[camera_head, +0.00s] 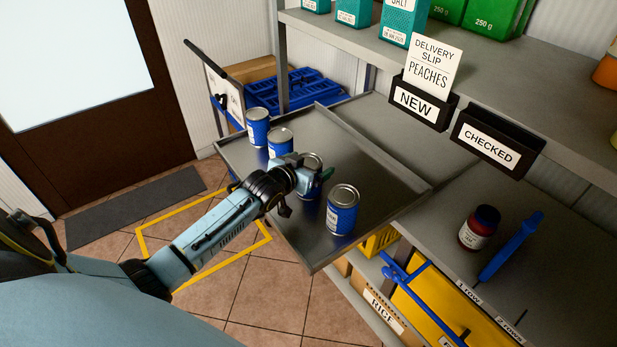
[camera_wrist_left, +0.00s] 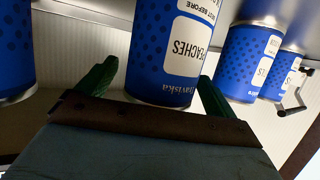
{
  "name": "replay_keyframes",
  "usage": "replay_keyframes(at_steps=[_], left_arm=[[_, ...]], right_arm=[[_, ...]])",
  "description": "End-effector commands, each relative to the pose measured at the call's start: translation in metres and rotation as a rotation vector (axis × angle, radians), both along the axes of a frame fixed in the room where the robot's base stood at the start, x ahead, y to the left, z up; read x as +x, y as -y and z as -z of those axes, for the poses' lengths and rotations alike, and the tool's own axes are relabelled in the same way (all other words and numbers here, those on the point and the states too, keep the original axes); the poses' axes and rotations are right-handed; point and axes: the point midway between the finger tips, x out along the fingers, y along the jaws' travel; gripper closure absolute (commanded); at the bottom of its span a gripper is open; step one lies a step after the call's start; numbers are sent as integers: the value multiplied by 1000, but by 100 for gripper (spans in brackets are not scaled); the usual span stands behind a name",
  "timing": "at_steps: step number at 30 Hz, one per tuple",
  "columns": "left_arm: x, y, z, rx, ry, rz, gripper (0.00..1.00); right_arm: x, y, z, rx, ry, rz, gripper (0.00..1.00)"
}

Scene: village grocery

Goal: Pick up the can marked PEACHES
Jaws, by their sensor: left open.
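In the head view my left gripper (camera_head: 315,183) is at a can (camera_head: 312,160) on the metal tray (camera_head: 385,170), and the gripper hides most of that can. The right gripper is not in view.
Other blue cans stand on the tray: two behind (camera_head: 257,130) (camera_head: 281,135) and one nearer (camera_head: 342,213). A holder marked NEW (camera_head: 416,103) bears a PEACHES delivery slip (camera_head: 433,70). A CHECKED holder (camera_head: 495,140) hangs beside it. A dark jar (camera_head: 479,228) stands right.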

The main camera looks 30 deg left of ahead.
Motion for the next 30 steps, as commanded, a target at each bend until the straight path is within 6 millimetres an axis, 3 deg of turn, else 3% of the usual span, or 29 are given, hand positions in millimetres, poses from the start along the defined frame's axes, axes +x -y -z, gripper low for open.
replay_keyframes(at_steps=[4,19,26,30], left_arm=[[0,0,0,0,0,0,7],[0,0,-2,0,4,0,71],[0,0,-4,0,4,0,71],[1,0,-20,0,8,0,71]], right_arm=[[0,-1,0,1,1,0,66],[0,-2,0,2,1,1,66],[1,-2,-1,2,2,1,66],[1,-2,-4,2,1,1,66]])
